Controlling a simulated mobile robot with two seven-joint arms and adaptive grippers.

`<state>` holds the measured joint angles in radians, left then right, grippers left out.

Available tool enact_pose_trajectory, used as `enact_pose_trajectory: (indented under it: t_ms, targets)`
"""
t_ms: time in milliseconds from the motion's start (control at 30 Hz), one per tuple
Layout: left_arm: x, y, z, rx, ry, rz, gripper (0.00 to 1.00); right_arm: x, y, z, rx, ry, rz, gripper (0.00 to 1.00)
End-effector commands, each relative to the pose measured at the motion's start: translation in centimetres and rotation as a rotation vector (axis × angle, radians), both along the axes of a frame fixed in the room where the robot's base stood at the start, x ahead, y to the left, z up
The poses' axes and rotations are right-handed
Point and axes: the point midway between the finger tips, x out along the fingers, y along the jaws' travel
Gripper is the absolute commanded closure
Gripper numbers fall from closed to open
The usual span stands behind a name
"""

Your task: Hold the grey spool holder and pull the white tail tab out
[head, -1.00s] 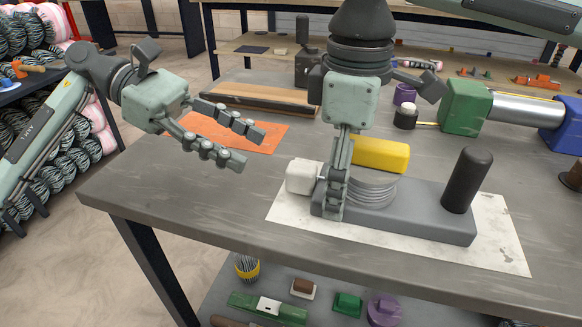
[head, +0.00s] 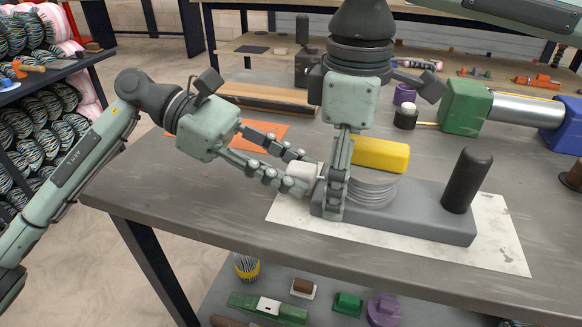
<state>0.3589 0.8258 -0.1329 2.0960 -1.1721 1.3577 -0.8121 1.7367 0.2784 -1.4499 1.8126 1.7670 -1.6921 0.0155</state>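The grey spool holder (head: 420,220) lies on a pale mat, with a stack of grey rings (head: 374,191) and a dark upright post (head: 468,180) on it. The white tail tab (head: 303,171) is at its left end, partly hidden by fingers. My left gripper (head: 310,176) reaches in from the left, its fingers apart on either side of the tab; a small gap seems to remain. My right gripper (head: 335,208) points down at the holder's left end. Its fingers look closed on the holder, though seen nearly edge-on, so the contact is partly hidden.
A yellow block (head: 380,155) sits just behind the rings. The pale mat (head: 505,240) lies under the holder. An orange sheet (head: 268,133) is behind my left gripper. A green-and-blue clamp with a metal cylinder (head: 525,112) stands at the right. The table's front left is clear.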

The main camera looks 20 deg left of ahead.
Motion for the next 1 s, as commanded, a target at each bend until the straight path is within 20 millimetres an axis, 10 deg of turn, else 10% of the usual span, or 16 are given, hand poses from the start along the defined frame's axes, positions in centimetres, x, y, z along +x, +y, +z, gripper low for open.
enact_pose_trajectory:
  t_ms: [233,533,1000]
  targets:
    - [0.0,0.0,0.0,0.0,0.0,0.0,1.0,0.0,0.0,-0.1,-0.001,0.001,-0.001,0.69]
    - [0.0,0.3,-0.1,0.002,0.001,0.002,1.0,0.0,0.0,-0.1,-0.001,0.001,-0.002,0.69]
    - [-0.1,6.6,-0.1,0.002,0.001,-0.001,1.0,0.0,-0.1,-0.1,-0.003,0.001,-0.003,0.69]
